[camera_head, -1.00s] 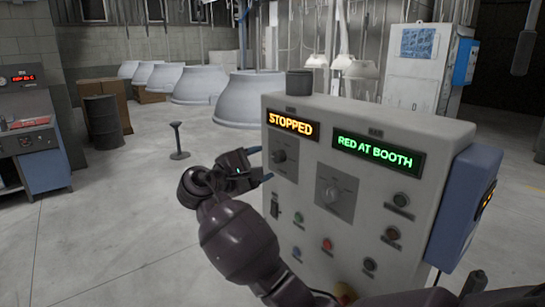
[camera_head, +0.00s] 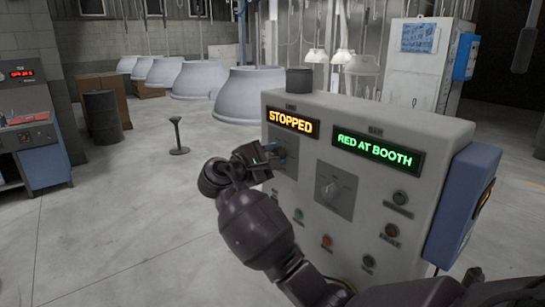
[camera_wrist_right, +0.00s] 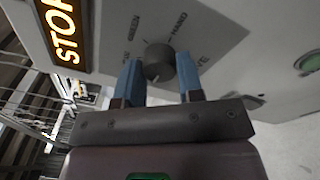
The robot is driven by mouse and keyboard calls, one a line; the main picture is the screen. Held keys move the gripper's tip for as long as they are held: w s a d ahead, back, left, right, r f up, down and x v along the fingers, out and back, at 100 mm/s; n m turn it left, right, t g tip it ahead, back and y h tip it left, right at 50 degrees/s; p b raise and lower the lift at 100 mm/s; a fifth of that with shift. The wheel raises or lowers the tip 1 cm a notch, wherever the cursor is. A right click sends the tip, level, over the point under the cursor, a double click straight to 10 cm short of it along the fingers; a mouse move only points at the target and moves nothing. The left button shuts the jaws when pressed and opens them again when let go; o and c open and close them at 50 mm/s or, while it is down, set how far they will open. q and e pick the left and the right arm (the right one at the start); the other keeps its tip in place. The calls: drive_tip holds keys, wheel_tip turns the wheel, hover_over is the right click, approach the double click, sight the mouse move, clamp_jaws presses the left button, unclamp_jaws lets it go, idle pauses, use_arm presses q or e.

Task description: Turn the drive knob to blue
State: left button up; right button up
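A grey control box (camera_head: 375,118) fills the right half of the head view. Its left knob, under an amber display (camera_head: 293,122) reading "STOPPED", is mostly hidden there by my right gripper (camera_head: 274,156). In the right wrist view this dark round knob (camera_wrist_right: 159,60) sits on a grey plate with small labels, hard to read, and has a pale pointer mark. My right gripper's two blue fingers stand open on either side of the knob, with narrow gaps visible. A second knob (camera_head: 331,191) sits under a green display (camera_head: 378,152) reading "RED AT BOOTH". My left gripper is not in view.
Several push buttons, including a red one (camera_head: 327,241), line the box's lower front. A blue unit (camera_head: 464,205) is fixed to its right side. Large pale hoods (camera_head: 250,95) stand behind. A small post (camera_head: 178,137) stands on open floor at the left.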

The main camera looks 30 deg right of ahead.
drive_tip(key=shift+c, duration=0.5)
use_arm(q)
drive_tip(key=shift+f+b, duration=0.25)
drive_tip(key=shift+b, duration=0.1)
use_arm(e)
drive_tip(key=shift+m, duration=0.4)
use_arm(q)
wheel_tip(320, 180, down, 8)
drive_tip(key=b, duration=0.9)
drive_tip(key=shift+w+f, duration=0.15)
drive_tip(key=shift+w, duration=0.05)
use_arm(e)
drive_tip(key=m, duration=0.6)
drive_tip(key=m+g, duration=0.1)
drive_tip(key=m, duration=0.4)
drive_tip(key=shift+w+f+m+h, duration=0.1)
drive_tip(key=shift+m+h, duration=0.3)
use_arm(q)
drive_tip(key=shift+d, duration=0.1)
